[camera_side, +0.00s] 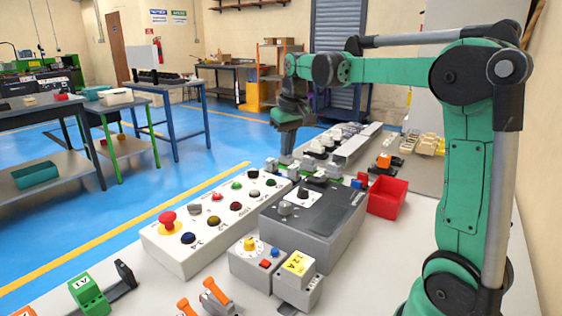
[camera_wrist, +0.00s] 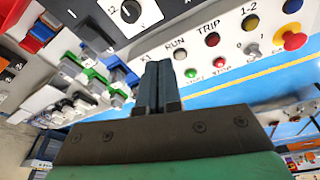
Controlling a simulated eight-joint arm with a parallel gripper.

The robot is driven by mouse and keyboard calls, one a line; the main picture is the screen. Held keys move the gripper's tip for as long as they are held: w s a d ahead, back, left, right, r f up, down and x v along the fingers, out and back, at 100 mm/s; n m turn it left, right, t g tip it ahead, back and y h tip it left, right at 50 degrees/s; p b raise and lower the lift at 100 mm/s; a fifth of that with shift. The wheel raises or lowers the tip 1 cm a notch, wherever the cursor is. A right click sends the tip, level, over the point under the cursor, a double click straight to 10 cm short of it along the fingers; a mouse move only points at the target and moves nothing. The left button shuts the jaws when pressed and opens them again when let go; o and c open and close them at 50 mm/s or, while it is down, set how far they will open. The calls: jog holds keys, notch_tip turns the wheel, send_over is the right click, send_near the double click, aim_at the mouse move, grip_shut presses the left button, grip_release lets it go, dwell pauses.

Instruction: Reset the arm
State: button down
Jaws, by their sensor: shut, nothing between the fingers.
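My gripper (camera_side: 287,149) hangs at the end of my green arm, pointing down above the far end of the bench equipment. In the wrist view, its two dark fingers (camera_wrist: 156,72) are pressed together with nothing between them. It appears apart from the things below it. A white button box (camera_side: 200,228) with a red mushroom button lies left of a dark grey box with knobs (camera_side: 310,215). In the wrist view the button box (camera_wrist: 228,48) shows beyond my fingers, with labels such as RUN and TRIP.
A red bin (camera_side: 388,197) stands right of the grey box. Smaller boxes with a yellow knob (camera_side: 257,262) and a yellow label (camera_side: 298,277) stand in front. Green and orange parts lie at the front left. Rows of switches and terminals (camera_side: 335,142) fill the far bench.

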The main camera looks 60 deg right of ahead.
jog(key=s+a+f+n+t, duration=0.2)
jog(key=s+a, duration=0.2)
jog(key=a, duration=0.4)
jog(key=s+a+f+n+t+y, duration=0.1)
jog(key=s+a+f+n+t, duration=0.1)
jog(key=a, duration=0.7)
jog(key=shift+s+f+t, duration=0.5)
jog(key=shift+s+f, duration=0.3)
jog(key=shift+s, duration=0.3)
